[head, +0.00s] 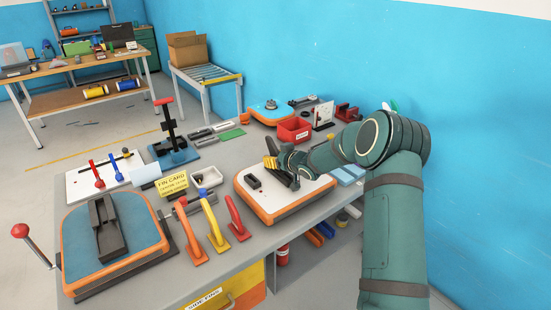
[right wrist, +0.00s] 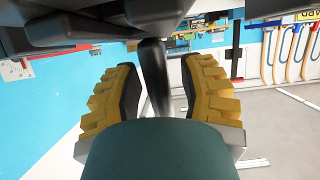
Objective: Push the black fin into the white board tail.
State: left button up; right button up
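The white board tail (head: 300,200) with an orange rim lies on the bench in the head view. A small black block (head: 253,181) sits on its left part. My right gripper (head: 278,170) is low over the board's upper middle, to the right of that block. In the right wrist view its two yellow-backed fingers (right wrist: 160,90) stand apart. A narrow black upright piece (right wrist: 155,75) shows between them, with gaps on both sides; I cannot tell whether it is the black fin. Dark shapes under the gripper in the head view are too small to separate. My left gripper is not in view.
A yellow sign (head: 172,184) and a grey tray (head: 207,177) are close by. A red bin (head: 294,130) stands behind.

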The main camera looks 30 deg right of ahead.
jog(key=v, duration=1.2)
dwell(0.5)
